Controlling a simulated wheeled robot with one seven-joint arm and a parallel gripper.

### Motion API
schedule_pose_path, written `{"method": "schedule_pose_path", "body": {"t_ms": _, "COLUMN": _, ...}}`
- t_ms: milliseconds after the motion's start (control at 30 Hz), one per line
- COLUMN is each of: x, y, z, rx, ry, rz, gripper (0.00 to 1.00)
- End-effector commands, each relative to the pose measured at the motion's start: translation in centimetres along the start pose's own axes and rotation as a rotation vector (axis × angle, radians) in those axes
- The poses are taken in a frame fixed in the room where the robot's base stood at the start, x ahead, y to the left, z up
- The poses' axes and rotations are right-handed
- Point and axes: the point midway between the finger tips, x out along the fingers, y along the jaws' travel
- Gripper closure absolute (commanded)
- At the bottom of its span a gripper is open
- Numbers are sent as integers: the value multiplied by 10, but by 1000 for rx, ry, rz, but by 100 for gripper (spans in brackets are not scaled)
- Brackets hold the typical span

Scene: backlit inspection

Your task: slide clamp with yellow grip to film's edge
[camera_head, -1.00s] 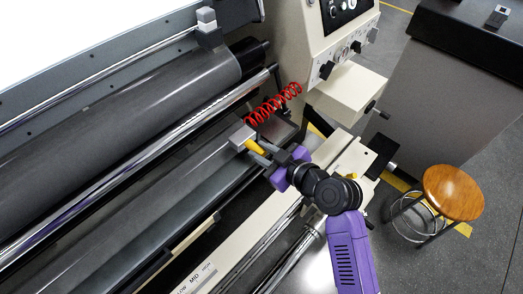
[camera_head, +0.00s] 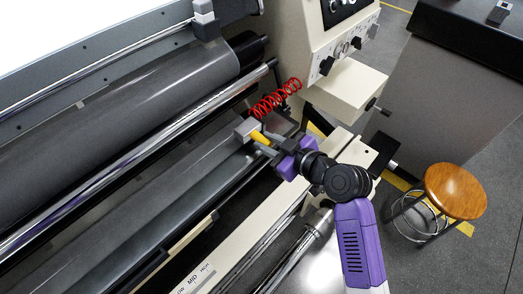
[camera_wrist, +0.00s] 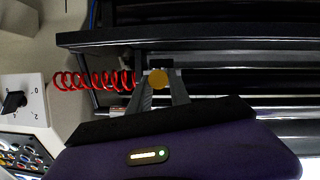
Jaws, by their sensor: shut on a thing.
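The clamp (camera_head: 245,129) is a grey block on the dark rail of the machine, with a yellow grip (camera_head: 260,138) pointing toward my arm. My gripper (camera_head: 267,142) is shut on the yellow grip, its fingers on both sides. In the wrist view the round yellow end of the grip (camera_wrist: 158,79) sits between my two grey fingers. The grey film (camera_head: 150,75) runs over the roller to the left and behind the clamp. The film's edge near the clamp is hard to make out.
A red coiled hose (camera_head: 276,98) hangs just behind the clamp. The beige machine housing with a control panel (camera_head: 345,42) stands behind it to the right. A second grey block (camera_head: 206,20) sits on the upper rail. A wooden stool (camera_head: 455,190) stands at the right.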

Motion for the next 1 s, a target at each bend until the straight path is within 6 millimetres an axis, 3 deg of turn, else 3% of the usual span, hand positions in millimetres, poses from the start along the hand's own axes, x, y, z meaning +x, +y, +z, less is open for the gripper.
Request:
{"method": "schedule_pose_path", "body": {"t_ms": 200, "x": 3, "y": 22, "z": 7, "rx": 0, "ry": 0, "rz": 3, "gripper": 100}}
{"method": "schedule_pose_path", "body": {"t_ms": 567, "x": 2, "y": 25, "z": 6, "rx": 2, "ry": -1, "rz": 1, "gripper": 100}}
{"method": "schedule_pose_path", "body": {"t_ms": 600, "x": 2, "y": 25, "z": 6, "rx": 2, "ry": -1, "rz": 1, "gripper": 73}}
{"method": "schedule_pose_path", "body": {"t_ms": 700, "x": 2, "y": 25, "z": 5, "rx": 2, "ry": -1, "rz": 1, "gripper": 55}}
{"method": "schedule_pose_path", "body": {"t_ms": 1000, "x": 1, "y": 25, "z": 5, "rx": 1, "ry": 0, "rz": 1, "gripper": 55}}
